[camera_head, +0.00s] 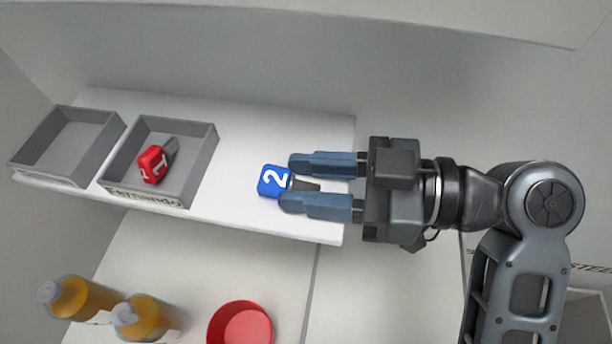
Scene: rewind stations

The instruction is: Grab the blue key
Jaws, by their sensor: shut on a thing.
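The blue key (272,181) has a blue head marked with a white 2 and a grey shaft. It is at the right part of the white shelf (238,140). My gripper (285,184) comes in from the right and is shut on the blue key, with one finger on each side of it. The key's head sticks out to the left past the fingertips. Whether the key touches the shelf or is slightly above it, I cannot tell.
A grey tray (207,163) with a name label holds a red key (153,163) marked 1. An empty grey tray (115,128) stands left of it. Below are two orange bottles (78,298) (148,318) and a red bowl (240,325). The shelf between tray and gripper is clear.

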